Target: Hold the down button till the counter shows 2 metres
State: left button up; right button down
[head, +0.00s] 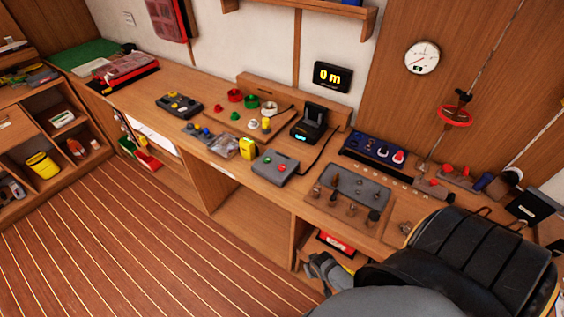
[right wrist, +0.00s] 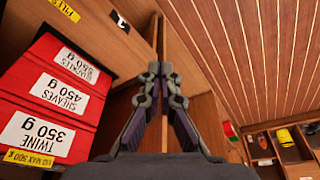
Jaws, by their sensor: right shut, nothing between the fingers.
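The counter (head: 332,77) is a black wall display showing 0 m in yellow digits, above the back of the bench. A grey control box (head: 275,168) with small buttons lies near the bench's front edge. A darker box with yellow buttons (head: 179,105) lies farther left. I cannot read which button is down. My right gripper (head: 324,270) is low in front of the bench, beside the open shelf and well below the bench top. The right wrist view shows its fingers (right wrist: 160,75) shut and empty. My left gripper is not in view.
Red boxes (right wrist: 52,95) labelled with weights sit in the shelf beside my right gripper. A black device with a lit screen (head: 309,125), a yellow item (head: 247,148) and a blue panel (head: 374,148) crowd the bench. The striped floor (head: 130,230) is clear.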

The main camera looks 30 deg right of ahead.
jog(key=w+a+r+m+t+p, duration=0.15)
jog(key=w+r, duration=0.35)
jog(key=r, duration=0.6)
jog(key=w+r+m+p, duration=0.15)
jog(key=w+r, duration=0.35)
jog(key=r, duration=0.5)
jog(key=w+d+r+m, duration=0.1)
jog(key=w+r+m, duration=0.2)
jog(key=w+d+r+m+t+p, duration=0.1)
jog(key=w+r+m, duration=0.1)
jog(key=w+m, duration=0.1)
jog(key=w+d+r+m+t+y, duration=0.1)
jog(key=w+r+m, duration=0.2)
jog(key=w, duration=0.2)
jog(key=shift+d+r+t, duration=0.1)
jog(key=shift+r+t, duration=0.15)
jog(key=shift+r, duration=0.1)
jog(key=w+d+r+m+t, duration=0.1)
jog(key=w+d+r+m, duration=0.1)
jog(key=w+r+m, duration=0.2)
jog(key=w+d+r+m+t+p, duration=0.1)
jog(key=w+d+r+m, duration=0.2)
jog(key=w+r+m, duration=0.2)
jog(key=shift+d+r+m+y, duration=0.2)
jog(key=shift+d+m+y, duration=0.1)
jog(key=shift+m, duration=0.9)
jog(key=shift+f, duration=0.2)
